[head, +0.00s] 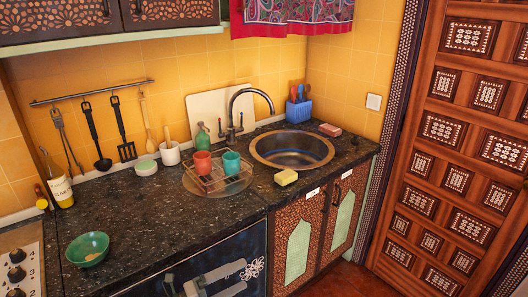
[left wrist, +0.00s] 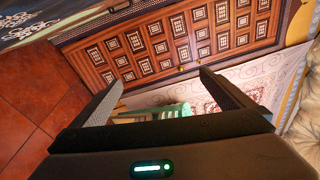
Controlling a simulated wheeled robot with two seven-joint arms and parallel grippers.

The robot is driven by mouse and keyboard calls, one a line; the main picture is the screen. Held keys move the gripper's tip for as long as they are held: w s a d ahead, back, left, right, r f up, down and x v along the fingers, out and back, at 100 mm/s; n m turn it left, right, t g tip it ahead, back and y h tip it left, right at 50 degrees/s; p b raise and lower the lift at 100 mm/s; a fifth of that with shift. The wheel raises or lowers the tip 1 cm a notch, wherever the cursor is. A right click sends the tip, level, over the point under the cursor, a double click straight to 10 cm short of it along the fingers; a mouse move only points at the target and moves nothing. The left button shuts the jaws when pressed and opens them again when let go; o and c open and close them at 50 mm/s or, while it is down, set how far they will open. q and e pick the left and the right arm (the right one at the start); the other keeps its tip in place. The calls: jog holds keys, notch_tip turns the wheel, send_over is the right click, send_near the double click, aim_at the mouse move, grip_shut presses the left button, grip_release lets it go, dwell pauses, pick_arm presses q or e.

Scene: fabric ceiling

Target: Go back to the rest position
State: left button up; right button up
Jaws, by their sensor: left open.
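My left gripper (head: 206,279) shows at the bottom edge of the head view, in front of the dark cabinet front below the counter. In the left wrist view the left gripper (left wrist: 162,80) has its two dark fingers wide apart, with nothing held between them. Beyond the fingers lie a patterned carved wooden surface and a pale green and white item (left wrist: 165,111), which I cannot identify. My right gripper is in neither view.
The dark speckled counter (head: 150,225) holds a green bowl (head: 87,249), a bottle (head: 57,182), a dish rack with two cups, a yellow sponge (head: 286,177) and a sink (head: 292,150). A carved wooden door (head: 455,150) stands at right. Red tiled floor (left wrist: 35,95) shows at left in the wrist view.

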pick_arm(q)
jog(key=s+a+f+n+t+y, duration=0.1)
jog(key=a+f+n+y, duration=0.25)
jog(key=f, duration=0.35)
jog(key=s+a+f+n+t+y, duration=0.1)
jog(key=a+f+n+y, duration=0.1)
jog(key=f+n, duration=0.35)
jog(key=s+a+f+n+t+y, duration=0.2)
jog(key=a+f+n+y, duration=0.15)
jog(key=f, duration=0.45)
jog(key=s+a+f+n+g+y, duration=0.2)
jog(key=s+a+f+n, duration=0.15)
jog(key=s+f, duration=0.35)
jog(key=s+a+f+n+g+y, duration=0.1)
jog(key=s+a+f+n+y, duration=0.1)
jog(key=s+f+n, duration=0.45)
jog(key=s+a+f+n+g+y, duration=0.2)
jog(key=s+a+f+g, duration=0.15)
jog(key=s+f, duration=1.1)
jog(key=s+f+n+g, duration=0.2)
jog(key=s+g, duration=0.1)
jog(key=s, duration=0.9)
jog(key=s+f+n+g+y, duration=0.1)
jog(key=s+f+n+g, duration=0.1)
jog(key=s, duration=1.1)
jog(key=shift+s+d+f+n+g, duration=0.25)
jog(key=shift+d+n+g, duration=0.1)
jog(key=shift+n+g, duration=0.1)
